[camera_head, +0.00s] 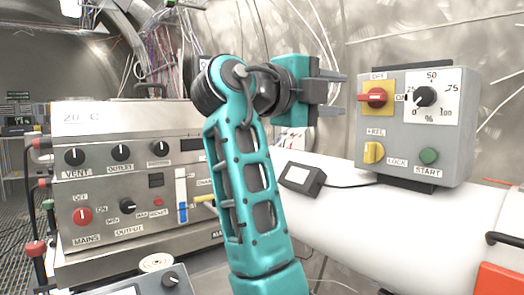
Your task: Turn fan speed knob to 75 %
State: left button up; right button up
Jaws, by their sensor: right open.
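The fan speed knob (426,97) is a black round knob on a white dial plate (449,116) marked 0, 25, 50, 75 and 100 %. It sits at the upper right of a grey control box (463,150); its pointer seems turned to the lower left, near 0, but is too small to be sure. My right gripper (335,93), on a teal arm, is left of the box with its dark fingers pointing right. It is open and empty, apart from the knob. My left gripper is not in view.
The same box carries a red switch on yellow (374,97), a yellow LOCK switch (373,153) and a green START button (429,156). The box sits on a white pipe (400,215). A small black-framed device (301,178) lies on the pipe. A steel panel with knobs (120,180) stands left.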

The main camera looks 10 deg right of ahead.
aim_at(424, 96)
jog(key=k+j, duration=0.3)
jog(key=k, duration=0.15)
jog(key=k+j, duration=0.3)
jog(key=k, duration=0.15)
